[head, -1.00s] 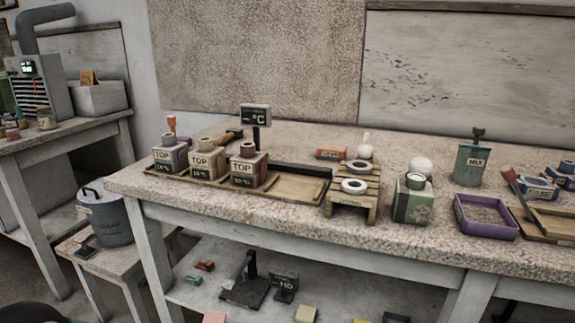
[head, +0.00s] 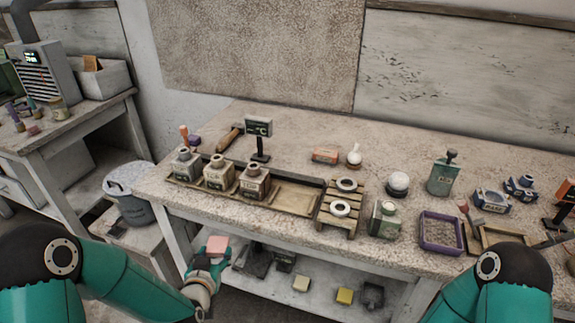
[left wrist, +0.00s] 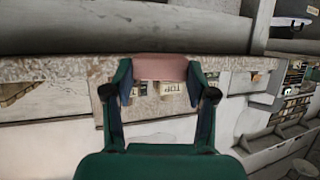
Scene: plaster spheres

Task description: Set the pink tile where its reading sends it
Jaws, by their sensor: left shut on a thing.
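The pink tile (head: 217,244) is held in my left gripper (head: 212,257), in front of the bench's lower shelf in the head view. In the left wrist view the tile (left wrist: 159,67) spans between the two fingertips of the gripper (left wrist: 160,78), which are shut on it. No reading on the tile can be made out. A display on a post (head: 258,127) stands behind three labelled blocks (head: 220,175) in a wooden tray; its text is too small to read now. My right arm shows at the lower right, but its gripper is out of view.
An empty tray section (head: 297,198) lies right of the blocks. A slatted rack (head: 337,218) holds two white rings. A green box (head: 385,219) and purple tray (head: 423,244) stand further right. A lidded bin (head: 131,207) stands left.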

